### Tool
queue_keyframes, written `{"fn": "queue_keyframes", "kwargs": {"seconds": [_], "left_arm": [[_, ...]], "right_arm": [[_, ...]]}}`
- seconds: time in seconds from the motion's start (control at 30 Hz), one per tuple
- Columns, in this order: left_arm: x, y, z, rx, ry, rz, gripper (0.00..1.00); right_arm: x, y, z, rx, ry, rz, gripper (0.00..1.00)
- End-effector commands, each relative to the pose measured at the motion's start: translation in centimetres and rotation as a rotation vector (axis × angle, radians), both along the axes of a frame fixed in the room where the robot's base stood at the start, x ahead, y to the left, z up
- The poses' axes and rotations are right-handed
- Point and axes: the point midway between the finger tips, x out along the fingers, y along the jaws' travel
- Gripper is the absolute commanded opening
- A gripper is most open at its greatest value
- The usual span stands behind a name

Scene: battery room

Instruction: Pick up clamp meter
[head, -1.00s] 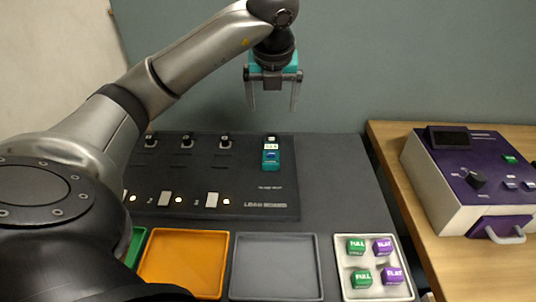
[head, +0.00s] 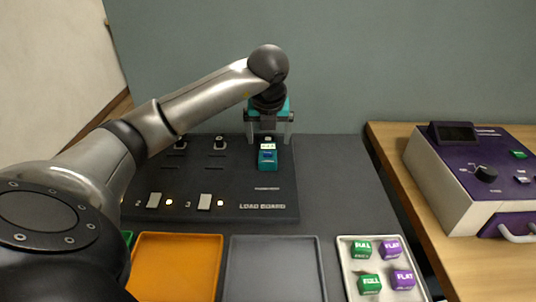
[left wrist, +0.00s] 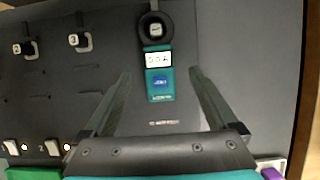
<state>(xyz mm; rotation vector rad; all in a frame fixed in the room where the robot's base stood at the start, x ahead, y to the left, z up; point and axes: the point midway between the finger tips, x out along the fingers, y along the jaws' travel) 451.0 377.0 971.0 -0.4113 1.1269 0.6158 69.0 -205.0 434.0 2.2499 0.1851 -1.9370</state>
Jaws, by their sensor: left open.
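The clamp meter (head: 267,158) is a small teal device with a lit display and a dark jaw ring, on the right part of the black load board (head: 262,191). In the left wrist view the clamp meter (left wrist: 159,75) lies ahead, between the lines of the two fingers. My left gripper (head: 268,140) is above the clamp meter, pointing down, with its fingers apart. In the left wrist view the left gripper (left wrist: 160,85) is open and empty, with no visible contact. My right gripper is not in view.
An orange tray (head: 178,236), a grey tray (head: 277,239) and a white tray (head: 345,240) with green and purple blocks lie in front of the board. A purple and white device (head: 440,190) stands on the wooden table (head: 390,145) at right.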

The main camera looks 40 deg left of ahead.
Motion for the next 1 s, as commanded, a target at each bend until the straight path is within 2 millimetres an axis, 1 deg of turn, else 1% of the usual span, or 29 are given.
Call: {"fn": "queue_keyframes", "kwargs": {"seconds": [0.2,0.3,0.43,0.63,0.67,1.0], "left_arm": [[0.6,0.8,-3.0,-0.001,0.004,0.002,0.93],[1.0,1.1,-4.1,-0.002,0.003,0.001,0.93],[1.3,1.3,-4.8,0.000,0.001,0.000,0.93],[1.3,1.4,-4.8,0.001,0.001,-0.001,0.93],[1.3,1.4,-4.8,0.001,0.001,-0.001,0.90],[1.3,1.4,-4.8,0.001,0.001,0.000,0.52]], "right_arm": [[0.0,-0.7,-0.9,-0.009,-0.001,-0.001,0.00],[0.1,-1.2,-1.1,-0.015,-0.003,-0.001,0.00],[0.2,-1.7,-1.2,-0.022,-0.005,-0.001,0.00],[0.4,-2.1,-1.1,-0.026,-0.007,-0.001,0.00],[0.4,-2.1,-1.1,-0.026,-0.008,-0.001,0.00],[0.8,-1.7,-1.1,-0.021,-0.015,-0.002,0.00]]}}
